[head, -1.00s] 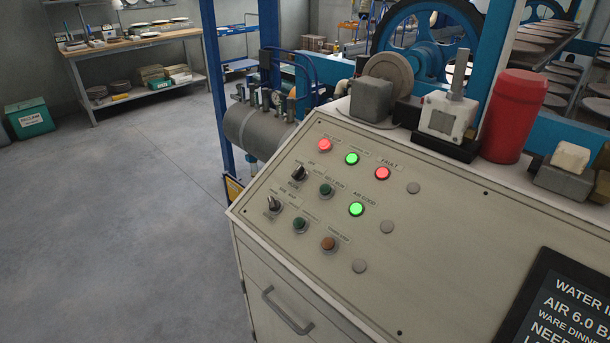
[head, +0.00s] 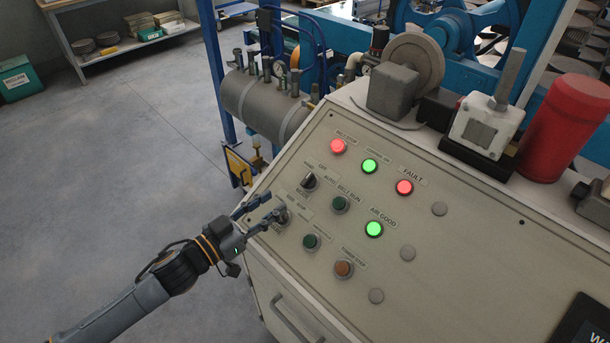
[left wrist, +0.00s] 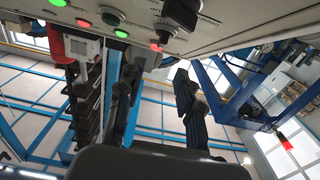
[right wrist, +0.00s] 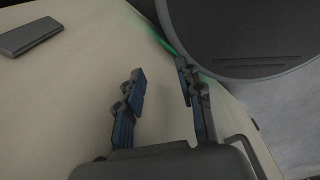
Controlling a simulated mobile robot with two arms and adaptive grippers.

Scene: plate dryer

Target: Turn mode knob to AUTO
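The mode knob (head: 309,182) is a black selector on the sloping beige panel, with HAND and OFF printed above it; its exact setting is too small to read. A black knob (left wrist: 181,12) also shows at the top of the left wrist view. My left gripper (head: 275,204) is open and empty, just left of and below the mode knob, apart from it. Its fingers partly cover a lower selector knob (head: 282,217). In the left wrist view its two fingers (left wrist: 155,80) stand apart. My right gripper (right wrist: 160,80) is open and empty in its wrist view, outside the head view.
Beside the knob are the green BELT RUN button (head: 340,204), a lit green AIR GOOD lamp (head: 374,229) and a lit red lamp (head: 338,146). A grey tank (head: 262,105) stands behind the panel. The floor (head: 120,170) to the left is clear.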

